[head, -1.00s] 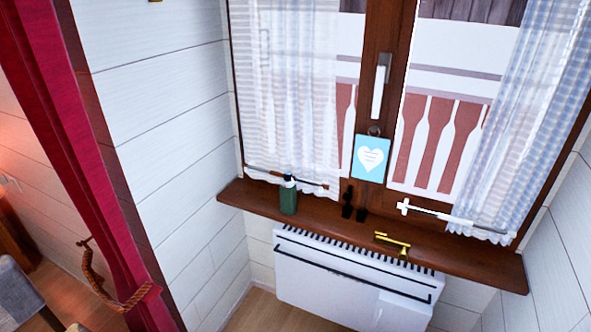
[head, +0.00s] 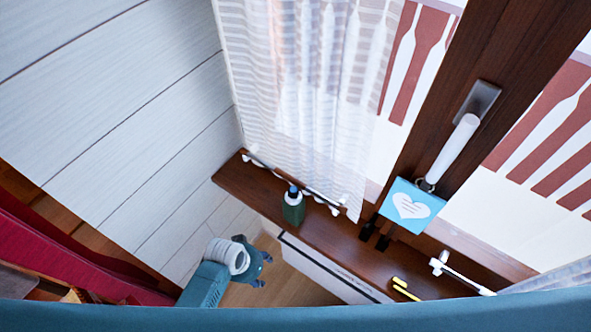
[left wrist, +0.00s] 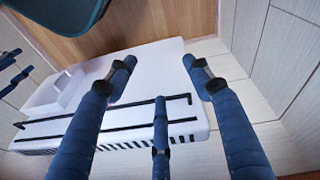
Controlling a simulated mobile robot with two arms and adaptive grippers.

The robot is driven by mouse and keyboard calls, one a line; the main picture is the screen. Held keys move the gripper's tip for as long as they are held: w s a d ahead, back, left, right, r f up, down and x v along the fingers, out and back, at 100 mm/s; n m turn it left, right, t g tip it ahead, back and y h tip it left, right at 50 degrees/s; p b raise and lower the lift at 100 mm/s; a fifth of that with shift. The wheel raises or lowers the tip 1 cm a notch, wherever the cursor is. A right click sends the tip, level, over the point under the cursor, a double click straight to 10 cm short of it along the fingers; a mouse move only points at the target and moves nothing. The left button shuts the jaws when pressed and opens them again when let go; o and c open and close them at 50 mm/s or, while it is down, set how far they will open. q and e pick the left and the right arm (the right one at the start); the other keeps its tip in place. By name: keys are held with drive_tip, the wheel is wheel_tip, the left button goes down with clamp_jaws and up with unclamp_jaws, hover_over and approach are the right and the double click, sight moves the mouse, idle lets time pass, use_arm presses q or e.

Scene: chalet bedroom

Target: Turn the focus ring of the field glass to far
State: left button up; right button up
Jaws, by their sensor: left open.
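The black object does not show there. My right gripper is not in view.
A green bottle (head: 293,207) stands on the sill between my left gripper and the black object. A brass-coloured item (head: 405,289) lies to the right. The white radiator (left wrist: 150,75) is below the sill.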

use_arm(q)
drive_tip(key=w+d+r+m+p, duration=0.1)
drive_tip(key=w+d+r+p, duration=0.15)
drive_tip(key=r, duration=0.95)
wheel_tip(320, 180, up, 25)
drive_tip(key=m+g+y+p, duration=0.2)
drive_tip(key=m+p, duration=0.2)
drive_tip(key=m, duration=0.4)
hover_over(293, 190)
drive_tip(key=shift+d, duration=0.1)
drive_tip(key=shift+f+p, duration=0.3)
drive_tip(key=shift+f, duration=0.05)
wheel_tip(293, 190, down, 8)
drive_tip(key=shift+f+p, duration=0.2)
drive_tip(key=shift+p, duration=0.9)
drive_tip(key=shift+f, duration=0.7)
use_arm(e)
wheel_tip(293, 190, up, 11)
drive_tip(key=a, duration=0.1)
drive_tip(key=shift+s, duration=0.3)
